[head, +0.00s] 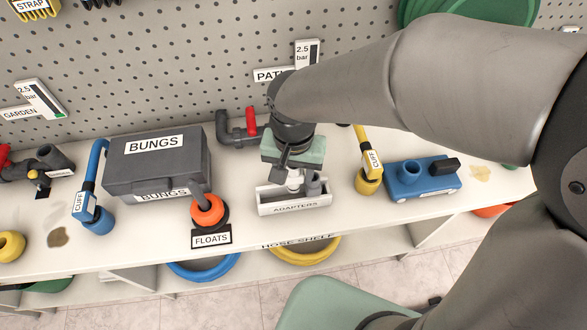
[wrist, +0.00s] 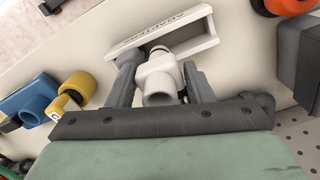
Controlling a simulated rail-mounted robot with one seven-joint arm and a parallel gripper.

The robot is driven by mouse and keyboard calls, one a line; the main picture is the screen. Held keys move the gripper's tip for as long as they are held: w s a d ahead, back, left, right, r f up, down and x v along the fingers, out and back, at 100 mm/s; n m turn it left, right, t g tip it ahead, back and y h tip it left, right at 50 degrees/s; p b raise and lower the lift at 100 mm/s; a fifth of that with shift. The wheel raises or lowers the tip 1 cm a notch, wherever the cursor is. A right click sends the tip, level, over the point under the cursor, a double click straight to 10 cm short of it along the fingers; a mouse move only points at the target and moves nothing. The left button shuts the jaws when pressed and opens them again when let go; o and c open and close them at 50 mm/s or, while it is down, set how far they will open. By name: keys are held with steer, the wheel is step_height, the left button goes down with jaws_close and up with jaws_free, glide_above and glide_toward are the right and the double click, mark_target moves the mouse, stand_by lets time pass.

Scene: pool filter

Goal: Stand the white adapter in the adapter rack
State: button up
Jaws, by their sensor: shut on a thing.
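The white adapter (head: 294,181) is between the fingers of my gripper (head: 297,178), at the white adapter rack (head: 294,209) labelled ADAPTERS. In the wrist view the adapter (wrist: 158,82) shows its round open end towards the camera, with a finger of my gripper (wrist: 162,88) on each side. The rack (wrist: 205,38) lies just beyond the adapter there. The adapter's lower end is hidden by the rack's front wall in the head view, so I cannot tell whether it touches the rack floor. A grey rounded part shows beside it at the rack; I cannot tell whether it is a finger.
The grey BUNGS box (head: 158,165) and the orange float (head: 208,210) stand left of the rack. A yellow cuff (head: 368,182) and a blue pump-like unit (head: 423,180) stand to its right. A grey pipe with a red valve handle (head: 251,121) is behind.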

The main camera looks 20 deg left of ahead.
steer(key=shift+s+d+f+b, duration=0.1)
steer(key=shift+d+f+b, duration=0.05)
steer(key=shift+f+b, duration=0.55)
stand_by(2.9)
steer(key=shift+r, duration=0.1)
steer(key=o, duration=1)
step_height(320, 180, up, 6)
steer(key=p, duration=0.4)
steer(key=shift+f, duration=0.25)
step_height(320, 180, up, 17)
steer(key=shift+r+p, duration=0.2)
steer(key=shift+p, duration=0.15)
